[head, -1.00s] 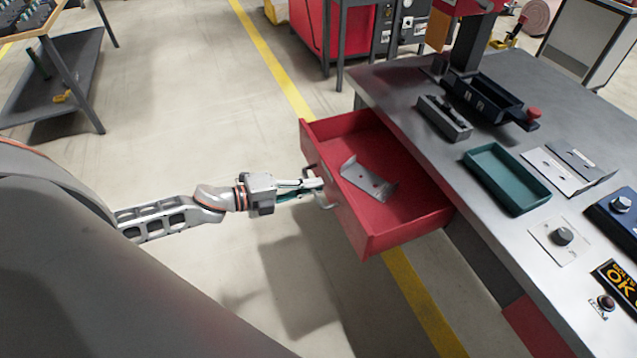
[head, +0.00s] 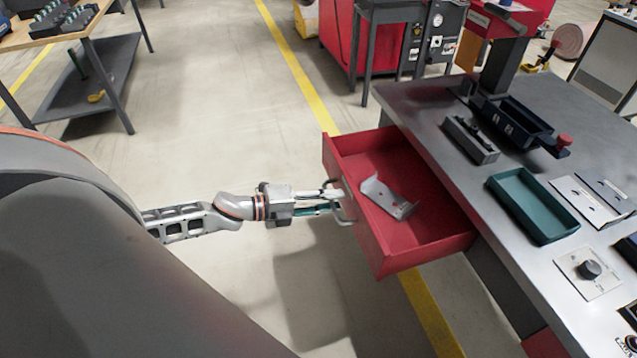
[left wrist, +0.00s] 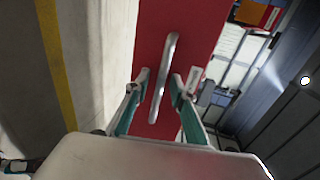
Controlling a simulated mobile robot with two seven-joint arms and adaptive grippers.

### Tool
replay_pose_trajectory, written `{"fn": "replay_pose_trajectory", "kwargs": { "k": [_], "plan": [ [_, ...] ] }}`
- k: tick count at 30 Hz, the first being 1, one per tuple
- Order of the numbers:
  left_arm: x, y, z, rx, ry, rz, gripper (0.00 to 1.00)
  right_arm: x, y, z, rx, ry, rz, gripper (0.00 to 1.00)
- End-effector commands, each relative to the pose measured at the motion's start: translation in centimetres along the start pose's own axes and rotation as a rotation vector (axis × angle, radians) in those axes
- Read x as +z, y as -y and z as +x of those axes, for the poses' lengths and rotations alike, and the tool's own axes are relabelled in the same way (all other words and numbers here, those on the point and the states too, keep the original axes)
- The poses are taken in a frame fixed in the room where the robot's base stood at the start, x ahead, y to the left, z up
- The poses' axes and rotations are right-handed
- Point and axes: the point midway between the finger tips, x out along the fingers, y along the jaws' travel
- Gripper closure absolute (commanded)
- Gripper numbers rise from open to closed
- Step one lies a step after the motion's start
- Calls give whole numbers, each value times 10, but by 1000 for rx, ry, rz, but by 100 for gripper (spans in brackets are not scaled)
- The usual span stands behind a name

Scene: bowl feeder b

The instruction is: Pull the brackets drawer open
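The red drawer (head: 352,218) stands pulled out from under the grey workbench. A bent grey metal bracket (head: 388,197) lies inside it. A metal bar handle (head: 345,205) is on the drawer's front; it also shows in the left wrist view (left wrist: 165,75). My left gripper (head: 335,201) is at the handle. In the left wrist view its two fingers (left wrist: 163,88) are spread, one on each side of the handle, with a gap on both sides. My right gripper is not in view.
On the workbench (head: 437,106) are a green tray (head: 533,205), a dark fixture (head: 512,122) and a knob panel (head: 590,270). A shelf table (head: 85,80) stands at the upper left. Open floor (head: 230,120) lies left of the drawer.

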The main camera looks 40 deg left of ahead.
Motion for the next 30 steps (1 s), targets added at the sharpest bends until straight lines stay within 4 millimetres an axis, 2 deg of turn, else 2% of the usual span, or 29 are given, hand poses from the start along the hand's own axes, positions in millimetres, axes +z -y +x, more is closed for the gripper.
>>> {"fn": "replay_pose_trajectory", "kwargs": {
  "k": [5, 21, 30],
  "plan": [
    [-1, -2, -18, 3, -1, -2, 76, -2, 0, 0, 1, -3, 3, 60],
    [-1, -1, -96, 3, 0, -1, 76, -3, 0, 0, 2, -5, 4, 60],
    [0, 0, -117, 1, -1, 0, 76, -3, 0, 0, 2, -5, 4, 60]
  ]
}}
